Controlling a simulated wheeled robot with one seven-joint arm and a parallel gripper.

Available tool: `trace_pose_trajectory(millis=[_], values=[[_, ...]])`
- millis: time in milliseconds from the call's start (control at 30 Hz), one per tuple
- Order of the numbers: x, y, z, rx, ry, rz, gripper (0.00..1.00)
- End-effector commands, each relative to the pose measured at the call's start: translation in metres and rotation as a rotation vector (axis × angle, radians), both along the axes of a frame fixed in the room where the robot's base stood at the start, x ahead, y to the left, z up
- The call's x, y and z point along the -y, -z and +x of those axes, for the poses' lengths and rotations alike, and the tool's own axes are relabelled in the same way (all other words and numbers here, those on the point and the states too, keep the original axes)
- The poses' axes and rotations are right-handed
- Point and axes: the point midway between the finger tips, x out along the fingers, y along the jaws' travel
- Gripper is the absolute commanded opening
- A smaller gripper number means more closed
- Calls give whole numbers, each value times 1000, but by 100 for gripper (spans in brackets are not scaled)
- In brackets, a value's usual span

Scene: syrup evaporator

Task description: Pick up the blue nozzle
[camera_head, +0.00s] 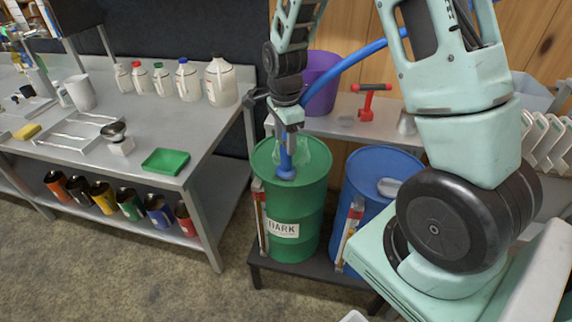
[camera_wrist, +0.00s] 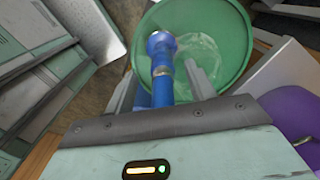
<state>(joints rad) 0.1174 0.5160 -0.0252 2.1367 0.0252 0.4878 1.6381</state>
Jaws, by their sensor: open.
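The blue nozzle (camera_head: 286,165) is at the end of a blue hose (camera_head: 345,68) and points down over the open top of the green barrel (camera_head: 300,215). In the wrist view the nozzle (camera_wrist: 161,45) lies over the barrel's opening, with its blue body running back between the two fingers. My gripper (camera_head: 287,122) is above the barrel, around the upper part of the nozzle. In the wrist view my gripper (camera_wrist: 163,84) has its fingers apart, one on each side of the nozzle. Whether either finger touches it is hard to see.
A blue barrel (camera_head: 378,180) stands right of the green one on a low dark stand (camera_head: 320,272). Behind are a purple bucket (camera_head: 322,78) and a red-handled tool (camera_head: 370,100) on a shelf. A steel table (camera_head: 215,128) with jugs and a green tray (camera_head: 166,161) is at left.

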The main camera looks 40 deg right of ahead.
Motion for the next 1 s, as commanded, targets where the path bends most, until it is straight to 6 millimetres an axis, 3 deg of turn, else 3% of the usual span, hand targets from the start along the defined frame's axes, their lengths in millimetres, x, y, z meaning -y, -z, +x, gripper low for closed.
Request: trace_pose_trajectory(millis=[167, 500, 767, 800, 1000], values=[[1, 11, 0, -1, 1, 1, 55], [5, 55, 1, -2, -1, 3, 55], [5, 58, 2, 1, -1, 2, 55], [5, 58, 2, 1, -1, 2, 52], [5, 58, 1, 0, -1, 2, 0]])
